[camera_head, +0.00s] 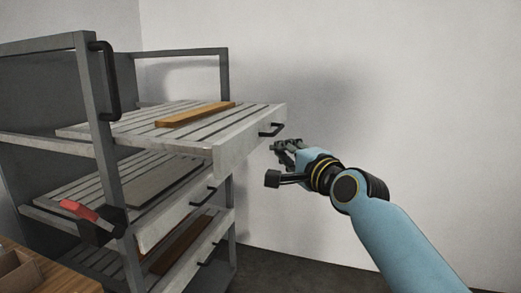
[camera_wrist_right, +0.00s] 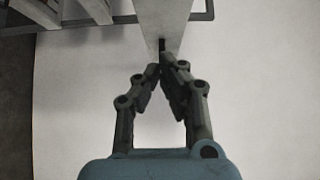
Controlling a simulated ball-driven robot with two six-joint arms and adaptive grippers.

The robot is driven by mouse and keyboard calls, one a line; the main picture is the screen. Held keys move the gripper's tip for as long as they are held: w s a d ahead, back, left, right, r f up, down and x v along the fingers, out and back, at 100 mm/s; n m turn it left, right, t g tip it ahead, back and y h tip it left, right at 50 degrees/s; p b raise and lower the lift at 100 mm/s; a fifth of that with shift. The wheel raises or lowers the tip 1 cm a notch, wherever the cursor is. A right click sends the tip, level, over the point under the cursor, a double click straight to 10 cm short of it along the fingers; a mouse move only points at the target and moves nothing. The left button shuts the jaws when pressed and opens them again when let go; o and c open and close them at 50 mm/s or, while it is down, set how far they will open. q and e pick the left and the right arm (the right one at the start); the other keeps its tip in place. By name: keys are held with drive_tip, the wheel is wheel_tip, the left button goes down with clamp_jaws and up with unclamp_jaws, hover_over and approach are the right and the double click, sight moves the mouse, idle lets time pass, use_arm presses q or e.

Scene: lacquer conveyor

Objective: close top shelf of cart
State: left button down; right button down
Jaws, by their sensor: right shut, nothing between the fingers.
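The grey metal cart (camera_head: 88,95) stands at the left in the head view. Its top shelf (camera_head: 235,142) is slatted and sticks out to the right past the frame, with a black handle (camera_head: 271,130) on its front. My right gripper (camera_head: 279,147) is shut and empty, just right of and slightly below that handle. In the right wrist view the fingers (camera_wrist_right: 161,72) converge close to the end of a pale panel (camera_wrist_right: 163,18); I cannot tell if they touch it. My left gripper is not in view.
An orange-brown plank (camera_head: 195,114) lies on the top shelf. Lower shelves with black handles (camera_head: 203,197) also stick out, and a darker board (camera_head: 152,178) lies on one. A red and black part (camera_head: 82,212) is at the front post. Open space lies right of the cart.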

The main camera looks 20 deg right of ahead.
sight(252, 141)
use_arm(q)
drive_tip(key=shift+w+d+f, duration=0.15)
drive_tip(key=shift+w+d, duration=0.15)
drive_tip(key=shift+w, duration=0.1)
use_arm(e)
drive_tip(key=w+a, duration=0.3)
drive_tip(key=w, duration=0.1)
drive_tip(key=shift+w+a, duration=0.25)
drive_tip(key=shift+a, duration=0.15)
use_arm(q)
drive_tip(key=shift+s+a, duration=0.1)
